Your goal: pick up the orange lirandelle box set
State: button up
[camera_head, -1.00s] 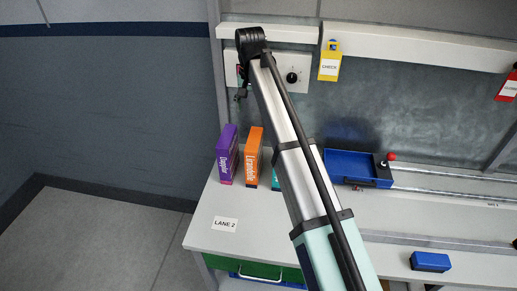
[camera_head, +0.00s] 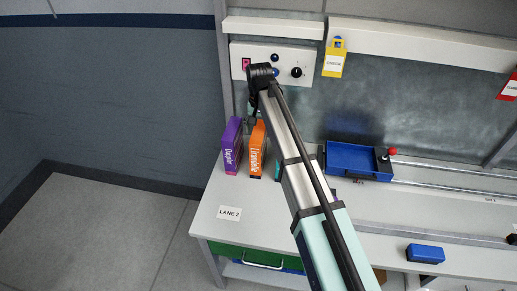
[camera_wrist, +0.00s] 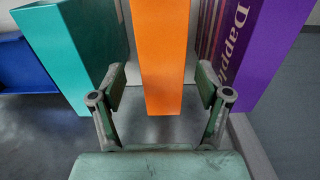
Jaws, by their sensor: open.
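The orange Lirandelle box set (camera_head: 256,150) stands upright on the table, beside the purple box. In the wrist view the orange box (camera_wrist: 160,60) is straight ahead, centred between the fingers. My gripper (camera_wrist: 160,90) is open, with one finger on either side of the orange box's near end. I cannot tell whether the fingers touch it. In the head view my arm hides most of the gripper, just above and behind the boxes.
A purple box (camera_head: 232,146) stands left of the orange one; in the wrist view it is on the right. A teal box (camera_wrist: 72,50) stands on the other side. A blue tray (camera_head: 352,160) and a blue block (camera_head: 425,253) lie further right. A LANE 2 label (camera_head: 229,212) marks clear tabletop.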

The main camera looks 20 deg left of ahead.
jog(key=shift+a+f+p, duration=0.15)
jog(key=shift+f+p, duration=1.05)
jog(key=shift+f, duration=1.35)
grip_shut()
